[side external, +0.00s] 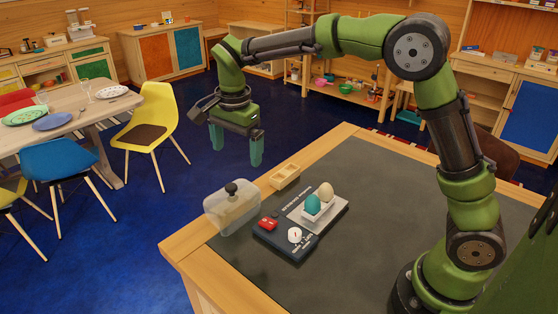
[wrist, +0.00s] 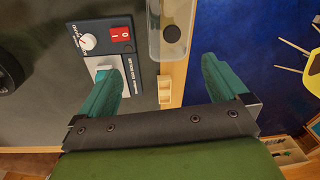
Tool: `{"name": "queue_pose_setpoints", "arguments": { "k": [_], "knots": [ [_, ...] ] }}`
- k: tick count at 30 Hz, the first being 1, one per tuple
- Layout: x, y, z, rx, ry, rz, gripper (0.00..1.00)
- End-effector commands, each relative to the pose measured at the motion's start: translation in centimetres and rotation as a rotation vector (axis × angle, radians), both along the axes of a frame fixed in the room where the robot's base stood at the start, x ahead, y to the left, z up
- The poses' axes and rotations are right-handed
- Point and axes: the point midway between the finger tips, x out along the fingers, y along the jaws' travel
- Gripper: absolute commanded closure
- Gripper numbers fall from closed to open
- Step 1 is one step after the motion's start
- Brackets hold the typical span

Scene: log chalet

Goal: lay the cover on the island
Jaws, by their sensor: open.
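The cover (side external: 231,210) is a clear, see-through box with a black knob on top. It stands upright at the near-left edge of the island (side external: 400,180), over the wooden border; its outer side reaches about the rim. In the wrist view the cover (wrist: 168,45) shows at the top, partly cut off. My gripper (side external: 237,156) is open and empty, fingers pointing down, above and beyond the island's left edge. In the wrist view my gripper's fingers (wrist: 160,65) are spread, with the cover ahead of them and clear of both.
A dark device (side external: 290,240) with a red switch and white dial stands beside the cover. A teal egg (side external: 313,204) and a beige egg (side external: 327,191) sit on it. A small wooden tray (side external: 285,176) lies at the edge. The island's right part is clear.

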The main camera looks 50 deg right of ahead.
Motion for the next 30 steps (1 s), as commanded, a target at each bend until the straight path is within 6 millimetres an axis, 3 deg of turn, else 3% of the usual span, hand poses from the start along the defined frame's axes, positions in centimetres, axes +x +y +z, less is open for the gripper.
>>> {"name": "queue_pose_setpoints", "arguments": {
  "k": [1, 3, 9, 15, 18, 23, 30],
  "knots": [
    [-1.7, -0.8, 1.9, 0.025, -0.037, 0.066, 0.00],
    [-4.1, -1.7, 3.8, 0.051, -0.090, 0.182, 0.00],
    [-11.5, -3.5, 6.9, 0.058, -0.269, 0.502, 0.00],
    [-18.6, -4.4, 6.9, -0.031, -0.448, 0.786, 0.00],
    [-21.0, -4.7, 6.1, -0.090, -0.512, 0.888, 0.00],
    [-23.0, -4.8, 5.0, -0.155, -0.565, 0.979, 0.00],
    [-23.3, -4.9, 4.7, -0.171, -0.573, 1.002, 0.00]
  ]
}}
